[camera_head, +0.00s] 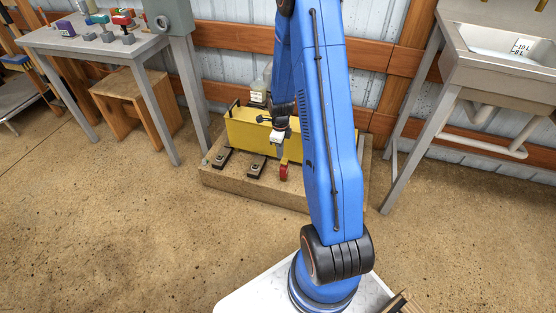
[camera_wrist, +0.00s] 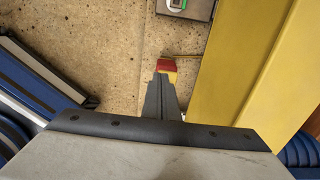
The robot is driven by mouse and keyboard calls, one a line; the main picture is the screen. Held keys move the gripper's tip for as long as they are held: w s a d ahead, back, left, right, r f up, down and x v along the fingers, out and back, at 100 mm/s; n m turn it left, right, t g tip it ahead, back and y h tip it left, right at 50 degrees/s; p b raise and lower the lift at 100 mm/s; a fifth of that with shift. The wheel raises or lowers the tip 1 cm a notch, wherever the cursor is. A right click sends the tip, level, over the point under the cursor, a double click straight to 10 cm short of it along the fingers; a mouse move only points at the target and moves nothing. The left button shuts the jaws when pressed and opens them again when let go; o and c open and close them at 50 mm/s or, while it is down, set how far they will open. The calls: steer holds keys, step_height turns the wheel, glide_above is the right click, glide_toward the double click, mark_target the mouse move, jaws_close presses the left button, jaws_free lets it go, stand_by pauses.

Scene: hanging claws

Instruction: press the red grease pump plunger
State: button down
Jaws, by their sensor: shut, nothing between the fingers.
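The red plunger (camera_head: 284,173) shows low at the front of a yellow box-shaped unit (camera_head: 248,135), with a small yellow part just above it. In the wrist view the red piece (camera_wrist: 167,65) lies just beyond the fingertips, with yellow at its lower right. My gripper (camera_head: 281,152) is shut and empty, pointing down just above the plunger in the head view. In the wrist view its fingers (camera_wrist: 161,84) are together and overlap the edge of the red and yellow piece. I cannot tell whether they touch it.
The unit stands on a low wooden platform (camera_head: 210,177) with two dark pedals, left (camera_head: 222,158) and right (camera_head: 256,167). A bottle (camera_head: 258,92) stands behind it. A grey workbench (camera_head: 100,44) is at left, a sink (camera_head: 500,45) at right. The floor in front is clear.

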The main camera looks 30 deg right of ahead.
step_height(320, 180, up, 8)
stand_by(0.4)
stand_by(0.7)
steer(key=s+a+r+n+t, duration=0.1)
steer(key=s+a+r+n, duration=0.3)
steer(key=r, duration=0.3)
steer(key=s+a+r+n+t, duration=0.1)
steer(key=s+a+r+n, duration=0.3)
steer(key=r, duration=0.4)
steer(key=s+a+r+n, duration=0.2)
steer(key=a+r+n, duration=0.2)
steer(key=r+n, duration=0.25)
steer(key=s+a+r+n+t, duration=0.1)
steer(key=s+a+r+n, duration=0.1)
steer(key=s, duration=0.5)
steer(key=s+a+r+n+t, duration=0.1)
steer(key=s+a+r+n, duration=0.2)
steer(key=s+n, duration=0.4)
steer(key=s+a+r+n, duration=0.3)
steer(key=s+r+n, duration=0.1)
steer(key=s, duration=0.3)
steer(key=shift+r+n+t, duration=0.3)
steer(key=shift+n+t, duration=0.1)
steer(key=shift+n, duration=0.05)
